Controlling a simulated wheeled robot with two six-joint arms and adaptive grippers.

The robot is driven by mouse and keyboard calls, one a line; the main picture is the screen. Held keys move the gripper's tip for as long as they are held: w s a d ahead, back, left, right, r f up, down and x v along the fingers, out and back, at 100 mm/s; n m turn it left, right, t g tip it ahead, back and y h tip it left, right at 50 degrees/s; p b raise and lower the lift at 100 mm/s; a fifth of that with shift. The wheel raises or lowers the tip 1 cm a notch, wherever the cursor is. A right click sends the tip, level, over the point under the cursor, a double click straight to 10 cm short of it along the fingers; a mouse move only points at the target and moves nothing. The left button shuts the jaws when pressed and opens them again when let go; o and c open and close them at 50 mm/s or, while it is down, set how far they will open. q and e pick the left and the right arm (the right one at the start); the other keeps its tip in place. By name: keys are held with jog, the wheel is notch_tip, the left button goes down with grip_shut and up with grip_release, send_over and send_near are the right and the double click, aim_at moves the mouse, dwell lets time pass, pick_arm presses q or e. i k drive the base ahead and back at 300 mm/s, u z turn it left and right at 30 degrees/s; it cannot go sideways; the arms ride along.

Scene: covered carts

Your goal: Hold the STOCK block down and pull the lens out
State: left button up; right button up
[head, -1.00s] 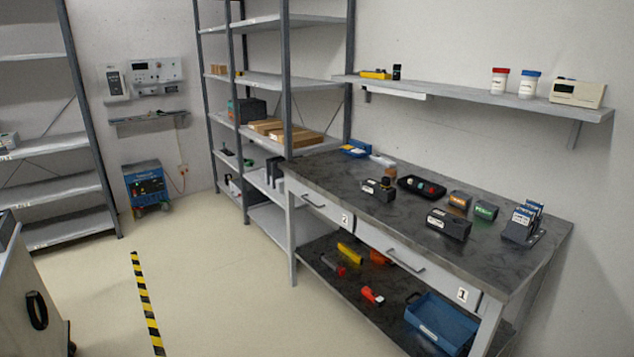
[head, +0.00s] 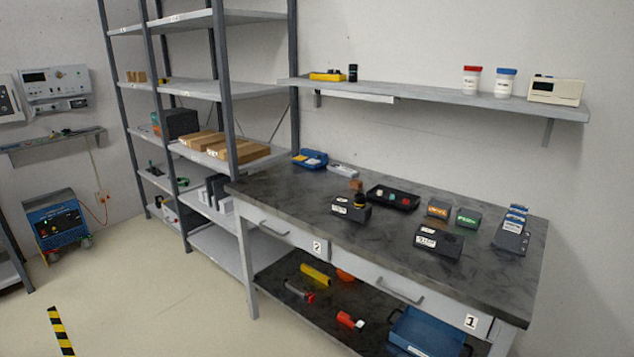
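Two dark blocks with white labels stand on the dark bench top. The left block (head: 345,213) has a short dark cylinder with a yellow band, which looks like the lens (head: 360,199), upright at its right end. The right block (head: 450,245) shows a dark round spot on top and no cylinder standing in it. The labels are too small to read surely, so I cannot tell which is the STOCK block. Neither of my grippers is in view.
A black tray (head: 379,202) with small coloured pieces lies behind the blocks. Orange (head: 438,208) and green (head: 468,217) boxes and a card rack (head: 511,237) stand to the right. The bench (head: 300,205) has bare room at left. Floor lies open before it.

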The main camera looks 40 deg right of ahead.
aim_at(359, 202)
jog(key=z, duration=0.1)
jog(key=i, duration=1.4)
jog(key=z, duration=1.15)
jog(key=i, duration=0.85)
jog(key=z, duration=0.95)
